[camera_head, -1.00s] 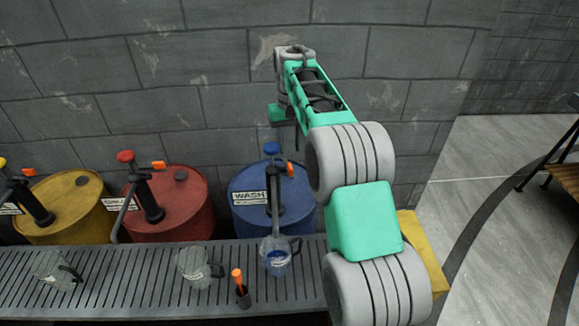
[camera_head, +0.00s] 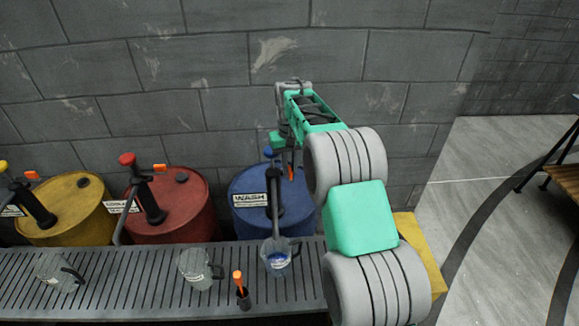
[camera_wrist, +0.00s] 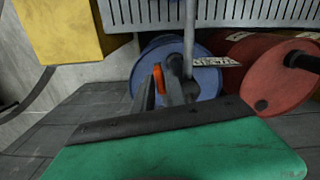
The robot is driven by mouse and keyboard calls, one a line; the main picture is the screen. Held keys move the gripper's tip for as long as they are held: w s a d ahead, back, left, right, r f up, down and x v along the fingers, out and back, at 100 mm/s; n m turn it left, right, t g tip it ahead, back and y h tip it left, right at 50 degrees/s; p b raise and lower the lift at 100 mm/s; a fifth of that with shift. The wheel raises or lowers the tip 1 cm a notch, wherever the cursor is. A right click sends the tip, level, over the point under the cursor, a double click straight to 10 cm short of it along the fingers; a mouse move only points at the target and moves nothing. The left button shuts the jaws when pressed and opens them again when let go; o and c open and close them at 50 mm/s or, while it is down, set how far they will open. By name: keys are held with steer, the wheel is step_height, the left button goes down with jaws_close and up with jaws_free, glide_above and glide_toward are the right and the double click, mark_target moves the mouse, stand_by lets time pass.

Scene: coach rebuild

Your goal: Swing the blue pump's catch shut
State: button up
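The blue pump stands on the blue drum (camera_head: 240,213) marked WASH; its blue knob (camera_head: 268,152) is partly hidden by my gripper. Its orange catch (camera_head: 291,173) looks upright, just below my gripper (camera_head: 288,150) in the head view. In the wrist view the catch (camera_wrist: 157,79) shows between and just beyond my gripper's two dark fingers (camera_wrist: 160,90). The fingers stand apart with a narrow gap. I cannot tell whether either finger touches the catch. The pump's black body (camera_wrist: 175,66) is close beside the right finger.
A glass mug (camera_head: 277,262) with blue liquid stands on the slatted rack (camera_head: 150,262) below the spout. Red (camera_head: 190,215) and yellow (camera_head: 75,215) drums with pumps stand left. A block wall (camera_head: 200,60) is close behind.

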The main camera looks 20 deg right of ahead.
jaws_close()
